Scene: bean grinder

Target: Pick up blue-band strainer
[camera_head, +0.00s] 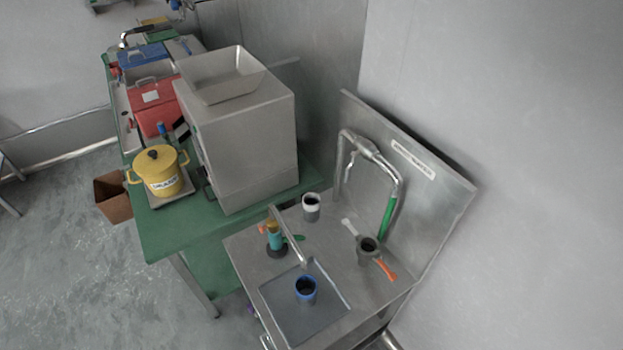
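A blue-band strainer (306,289), a small dark cup shape with a blue rim, stands upright in the sunken basin (325,315) of the steel sink table at the lower middle. The spout of a tap ends just above and behind it. Neither of my grippers shows in this view, so nothing of mine is near or touching the strainer.
A white-banded cup (311,207) and a grey cup (367,250) by an orange-handled tool (385,270) stand behind the basin. A teal-bodied fixture (275,238) is left of the tap. A green table (165,235) holds a steel machine (245,150) and a yellow pot (158,172).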

